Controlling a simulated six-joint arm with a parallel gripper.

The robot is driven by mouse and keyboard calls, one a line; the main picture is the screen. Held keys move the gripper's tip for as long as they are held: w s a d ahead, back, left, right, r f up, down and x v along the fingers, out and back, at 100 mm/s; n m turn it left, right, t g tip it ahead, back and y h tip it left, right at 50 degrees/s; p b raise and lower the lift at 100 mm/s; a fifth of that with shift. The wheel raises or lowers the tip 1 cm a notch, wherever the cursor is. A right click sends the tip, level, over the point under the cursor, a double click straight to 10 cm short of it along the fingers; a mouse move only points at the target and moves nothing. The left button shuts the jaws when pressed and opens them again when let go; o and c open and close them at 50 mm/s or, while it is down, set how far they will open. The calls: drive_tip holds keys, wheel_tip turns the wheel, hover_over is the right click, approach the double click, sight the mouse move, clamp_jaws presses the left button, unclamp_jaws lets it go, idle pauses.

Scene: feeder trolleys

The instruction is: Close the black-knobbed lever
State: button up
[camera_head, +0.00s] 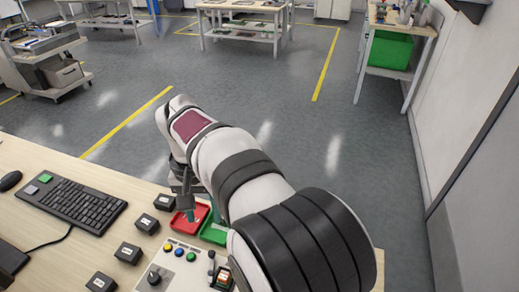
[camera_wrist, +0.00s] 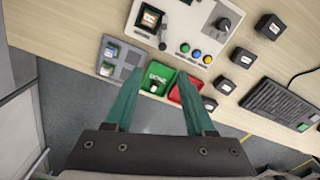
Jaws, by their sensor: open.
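The pale control panel (camera_head: 178,276) lies at the near edge of the table and also shows at the top of the wrist view (camera_wrist: 175,14). A small black knob (camera_wrist: 162,46), which looks like the lever's, sits at the panel's edge beside a framed opening (camera_wrist: 150,18). The head view shows it as a dark knob (camera_head: 211,254) close to my arm; its lever's position is too small to tell. My gripper (camera_wrist: 157,78) is open and empty, its teal fingers above the green and red trays, apart from the panel. In the head view my gripper (camera_head: 203,213) is partly hidden by my arm.
A green tray (camera_wrist: 160,71) and a red tray (camera_wrist: 176,92) lie beside the panel. Yellow, blue and green buttons (camera_wrist: 195,53) and a black rotary knob (camera_wrist: 224,24) are on it. Several black boxes (camera_wrist: 242,57) and a keyboard (camera_head: 72,202) stand nearby.

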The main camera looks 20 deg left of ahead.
sight(211, 252)
drive_tip(key=f, duration=1.6)
drive_tip(key=shift+a, duration=0.35)
clamp_jaws()
